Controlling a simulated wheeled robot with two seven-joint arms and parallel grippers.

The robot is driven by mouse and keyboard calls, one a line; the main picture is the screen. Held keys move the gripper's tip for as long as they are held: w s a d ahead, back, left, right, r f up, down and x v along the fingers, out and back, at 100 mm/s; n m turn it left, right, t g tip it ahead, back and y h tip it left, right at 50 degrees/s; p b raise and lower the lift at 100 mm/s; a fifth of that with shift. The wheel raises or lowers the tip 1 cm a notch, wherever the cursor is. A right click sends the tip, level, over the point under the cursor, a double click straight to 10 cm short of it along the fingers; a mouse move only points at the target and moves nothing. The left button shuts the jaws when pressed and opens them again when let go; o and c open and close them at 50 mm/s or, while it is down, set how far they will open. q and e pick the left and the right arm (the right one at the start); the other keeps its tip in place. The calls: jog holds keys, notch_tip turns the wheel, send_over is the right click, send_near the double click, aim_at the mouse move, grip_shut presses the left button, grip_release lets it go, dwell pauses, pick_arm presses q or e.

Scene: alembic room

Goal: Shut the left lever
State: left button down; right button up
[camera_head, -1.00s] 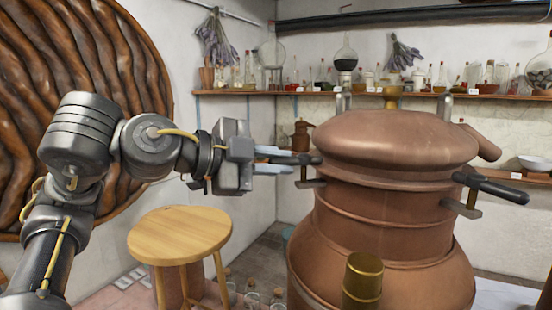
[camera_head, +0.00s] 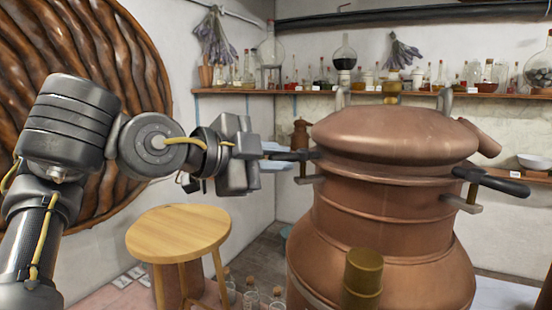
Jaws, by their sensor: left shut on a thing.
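The copper still (camera_head: 385,225) stands on the right with its domed lid (camera_head: 395,135) on top. The left lever (camera_head: 297,156), a dark handle on a metal bracket, sticks out leftward from the still's rim. My left gripper (camera_head: 277,157) reaches in from the left, and its pale fingers are closed around the outer end of this lever. The lever lies about level. The right lever (camera_head: 490,181), with a dark handle, sticks out to the right on the other side. My right gripper is not in view.
A round wooden stool (camera_head: 178,232) stands below my left arm. Several small bottles (camera_head: 252,298) are on the floor by the still. A brass cylinder (camera_head: 362,278) stands in front of the still. A shelf (camera_head: 300,92) with glassware runs along the back wall.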

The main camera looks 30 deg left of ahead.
pick_arm(q)
jog(key=c, duration=1.4)
grip_release()
jog(key=shift+s+a+b, duration=0.1)
jog(key=shift+s+b, duration=0.2)
jog(key=b+v, duration=0.3)
jog(key=v, duration=0.7)
jog(key=shift+b, duration=0.35)
jog(key=shift+r, duration=0.1)
